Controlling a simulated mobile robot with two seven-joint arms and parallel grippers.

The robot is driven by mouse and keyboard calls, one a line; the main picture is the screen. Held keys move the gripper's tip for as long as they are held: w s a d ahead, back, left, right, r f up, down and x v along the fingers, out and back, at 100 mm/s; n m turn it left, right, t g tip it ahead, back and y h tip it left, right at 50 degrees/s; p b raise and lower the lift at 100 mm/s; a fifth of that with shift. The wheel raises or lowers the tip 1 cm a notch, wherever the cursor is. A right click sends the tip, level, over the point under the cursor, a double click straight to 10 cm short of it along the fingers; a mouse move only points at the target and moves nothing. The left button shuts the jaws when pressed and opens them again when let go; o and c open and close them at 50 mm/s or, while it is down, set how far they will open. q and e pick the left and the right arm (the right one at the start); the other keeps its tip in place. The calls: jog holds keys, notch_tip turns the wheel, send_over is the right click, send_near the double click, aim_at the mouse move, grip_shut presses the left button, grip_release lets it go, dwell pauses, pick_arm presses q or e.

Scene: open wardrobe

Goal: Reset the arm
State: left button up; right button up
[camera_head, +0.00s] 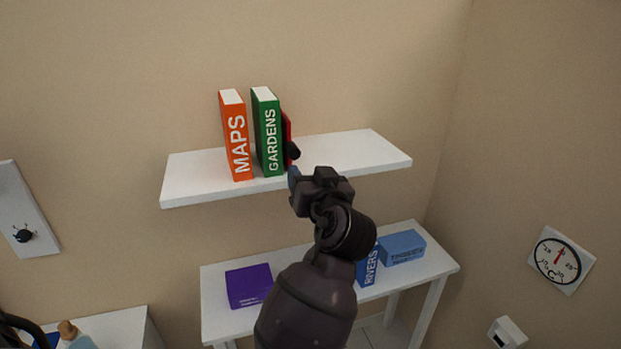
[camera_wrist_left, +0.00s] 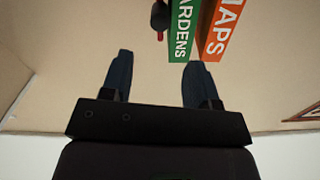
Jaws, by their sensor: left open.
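My left gripper (camera_head: 296,181) is in front of the wall shelf's front edge, near its middle. In the left wrist view its two fingers (camera_wrist_left: 157,72) stand apart with nothing between them. An orange MAPS book (camera_head: 235,135) and a green GARDENS book (camera_head: 267,132) stand upright on the white shelf (camera_head: 350,150). A red object (camera_head: 287,128) with a dark rounded part stands right of the green book, partly hidden. My right gripper is not in view.
A white table (camera_head: 310,257) below holds a purple box-like book (camera_head: 248,286), a blue RIVERS book (camera_head: 367,268) and another blue book (camera_head: 402,247). My left arm hides part of it. A round dial (camera_head: 558,260) hangs on the right wall. The shelf's right part is clear.

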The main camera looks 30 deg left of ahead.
pick_arm(q)
jog(key=shift+s+d, duration=0.1)
dwell(0.7)
jog(key=w+d+f+m+t+h, duration=0.1)
jog(key=w+d+m+t+h, duration=0.4)
jog(key=d+m+h, duration=0.1)
notch_tip(320, 180, down, 11)
jog(key=s+d+m+h, duration=0.1)
jog(key=s+m+h, duration=0.2)
jog(key=h, duration=0.3)
jog(key=s+a+f+g, duration=0.2)
jog(key=s+a+f, duration=0.1)
jog(key=s+f, duration=0.9)
jog(key=s+a+f+g+h, duration=0.1)
jog(key=s+a+f+g, duration=0.2)
jog(key=s+f, duration=0.9)
notch_tip(320, 180, down, 2)
jog(key=shift+a+f+n+b, duration=0.15)
jog(key=shift+f+n+b, duration=0.1)
jog(key=shift+n+b, duration=0.1)
jog(key=shift+w, duration=0.1)
